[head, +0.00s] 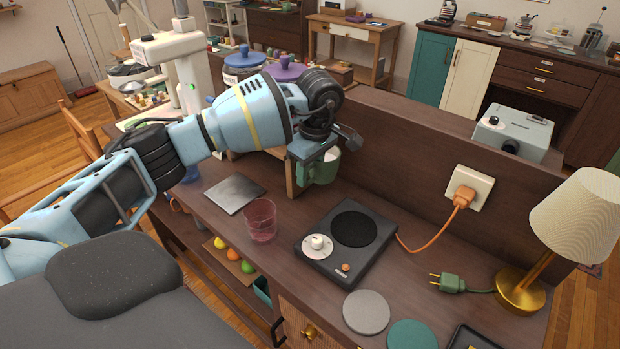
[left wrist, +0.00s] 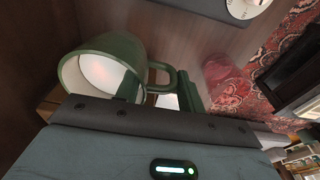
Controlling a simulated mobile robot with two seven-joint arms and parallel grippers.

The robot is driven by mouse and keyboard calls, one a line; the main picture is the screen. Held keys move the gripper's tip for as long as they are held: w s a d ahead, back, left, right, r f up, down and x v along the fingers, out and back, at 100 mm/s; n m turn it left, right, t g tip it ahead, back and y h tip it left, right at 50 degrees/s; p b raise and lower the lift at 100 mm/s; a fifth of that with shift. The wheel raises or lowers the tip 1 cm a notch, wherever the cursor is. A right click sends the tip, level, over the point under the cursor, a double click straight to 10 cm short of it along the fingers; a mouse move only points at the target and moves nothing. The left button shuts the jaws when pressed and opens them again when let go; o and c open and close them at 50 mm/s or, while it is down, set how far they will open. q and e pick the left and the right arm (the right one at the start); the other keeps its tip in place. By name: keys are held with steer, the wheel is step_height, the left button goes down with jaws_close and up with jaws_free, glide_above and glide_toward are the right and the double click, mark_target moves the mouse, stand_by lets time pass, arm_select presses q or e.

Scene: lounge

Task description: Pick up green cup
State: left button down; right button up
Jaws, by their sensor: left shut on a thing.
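The green cup (head: 327,168) is at the back of the brown counter, partly hidden behind my left gripper (head: 305,178). In the left wrist view the cup (left wrist: 128,52) shows its green outside, pale inside and its handle, which points right. My left gripper is shut on the cup, at its handle side. I cannot tell whether the cup's base touches the counter. My right gripper is in neither view.
A clear pink glass (head: 261,220) and a grey square plate (head: 234,193) stand nearby on the counter (head: 300,262). A black hot plate (head: 347,243) lies to the right. A low back panel (head: 410,140) rises behind. A lamp (head: 575,225) stands far right.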

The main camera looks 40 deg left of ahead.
arm_select(q)
steer(key=shift+r, duration=1.5)
